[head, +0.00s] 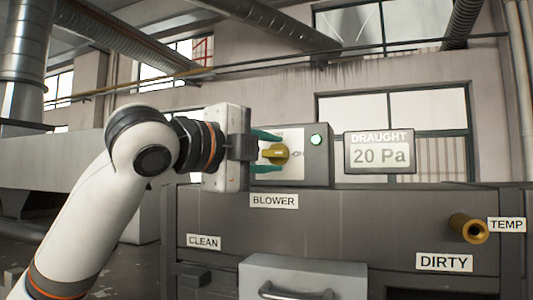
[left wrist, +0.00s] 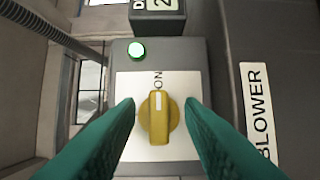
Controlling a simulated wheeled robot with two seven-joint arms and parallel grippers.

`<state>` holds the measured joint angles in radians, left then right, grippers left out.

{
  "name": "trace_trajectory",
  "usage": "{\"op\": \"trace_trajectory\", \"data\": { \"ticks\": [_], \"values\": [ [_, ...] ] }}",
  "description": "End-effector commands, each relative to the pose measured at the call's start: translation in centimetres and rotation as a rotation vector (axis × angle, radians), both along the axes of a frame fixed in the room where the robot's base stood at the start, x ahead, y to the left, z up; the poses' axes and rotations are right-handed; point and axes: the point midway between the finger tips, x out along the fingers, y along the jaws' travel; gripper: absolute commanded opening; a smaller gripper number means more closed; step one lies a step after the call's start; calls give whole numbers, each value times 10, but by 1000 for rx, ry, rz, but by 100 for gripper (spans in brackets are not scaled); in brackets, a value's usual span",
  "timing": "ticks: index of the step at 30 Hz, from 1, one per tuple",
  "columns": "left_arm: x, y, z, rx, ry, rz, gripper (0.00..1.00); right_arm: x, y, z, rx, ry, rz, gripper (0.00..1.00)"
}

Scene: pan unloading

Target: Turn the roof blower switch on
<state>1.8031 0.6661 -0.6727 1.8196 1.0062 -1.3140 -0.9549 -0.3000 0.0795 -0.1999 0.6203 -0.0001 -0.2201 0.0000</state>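The blower switch is a yellow knob (head: 275,154) on a white plate on the front of a grey box (head: 318,155), above the BLOWER label (head: 274,201). In the left wrist view the knob (left wrist: 158,118) has its white mark pointing at the word ON. A green lamp (head: 316,140) on the box is lit; it also shows in the left wrist view (left wrist: 136,50). My left gripper (head: 268,152) is open, its teal fingers on either side of the knob with small gaps visible in the left wrist view (left wrist: 160,104). My right gripper is not in view.
A DRAUGHT display (head: 379,152) right of the box reads 20 Pa. Below are a dark cabinet (head: 345,222), a grey drawer with a handle (head: 303,275), a brass fitting (head: 468,229) by the TEMP label (head: 507,225), and CLEAN and DIRTY labels.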

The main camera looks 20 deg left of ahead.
Motion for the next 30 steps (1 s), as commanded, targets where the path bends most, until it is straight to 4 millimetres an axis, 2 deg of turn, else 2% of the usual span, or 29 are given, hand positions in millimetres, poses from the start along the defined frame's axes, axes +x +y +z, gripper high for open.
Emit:
{"op": "trace_trajectory", "data": {
  "ticks": [5, 12, 19, 24, 30],
  "values": [
    [-11, 5, -2, -3, -3, 0, 35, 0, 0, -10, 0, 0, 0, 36],
    [-56, 25, -4, -2, -7, 1, 35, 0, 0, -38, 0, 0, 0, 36],
    [-94, 43, -2, -1, -3, 1, 35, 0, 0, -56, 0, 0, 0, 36],
    [-108, 48, 0, 0, -1, 0, 35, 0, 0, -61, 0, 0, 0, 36],
    [-110, 50, 1, 1, 0, 0, 35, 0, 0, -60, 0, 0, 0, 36]
  ]
}}
